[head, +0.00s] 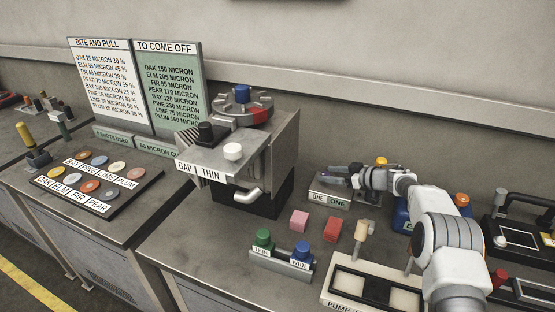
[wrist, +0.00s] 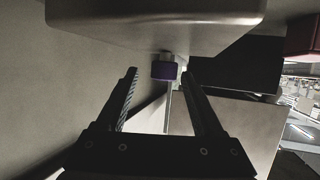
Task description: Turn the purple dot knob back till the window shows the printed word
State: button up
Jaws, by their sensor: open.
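The purple knob (wrist: 165,71) shows in the wrist view, on a short pale stem against a light grey block (wrist: 150,12). My gripper (wrist: 160,75) is open, and its two dark fingers point towards the knob. The knob appears between the fingertips with a gap on each side; the depth between them is hard to judge. In the head view my gripper (head: 333,171) is at a small grey box (head: 329,188). A white label (head: 317,196) and a green field (head: 341,203) on its front both seem to read ONE. The knob is not clear in the head view.
A pink block (head: 299,220) and a red block (head: 332,229) lie in front of the box. A green and blue knob stand (head: 281,262) is nearer. A large grey machine (head: 285,150) stands to the left, and a blue container (head: 402,217) is at the right.

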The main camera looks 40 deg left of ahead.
jog(key=shift+s+r+m+t+p, duration=0.15)
jog(key=shift+m+t+p, duration=0.35)
jog(key=shift+p, duration=0.45)
jog(key=shift+s+r+m+t+p, duration=0.15)
jog(key=shift+m+t+p, duration=0.35)
jog(key=shift+p, duration=0.45)
jog(key=shift+s+a+f+m+t+h, duration=0.15)
jog(key=shift+f+m+t+h, duration=0.15)
jog(key=shift+m+t, duration=0.45)
jog(key=shift+s+f+m+t+h+b, duration=0.1)
jog(key=shift+f+m+t+h+b, duration=0.2)
jog(key=shift+m+t+b, duration=0.45)
jog(key=shift+s+a+m+t+h+b, duration=0.1)
jog(key=shift+m+t+h+b, duration=0.2)
jog(key=shift+t+b, duration=0.6)
jog(key=m+t+h+b, duration=0.1)
jog(key=m+b, duration=0.1)
jog(key=b, duration=0.2)
jog(key=shift+s+t+h, duration=0.15)
jog(key=shift+t+h, duration=0.15)
jog(key=shift+a+m+t+h+b, duration=0.1)
jog(key=shift+m+t+h+b, duration=0.95)
jog(key=shift+m, duration=0.15)
jog(key=shift+m+t+h+b, duration=0.45)
jog(key=shift+m+t+h, duration=0.3)
jog(key=shift+m+h, duration=0.55)
jog(key=shift+a+m+h, duration=0.1)
jog(key=shift+m+h, duration=0.15)
jog(key=shift+m, duration=0.05)
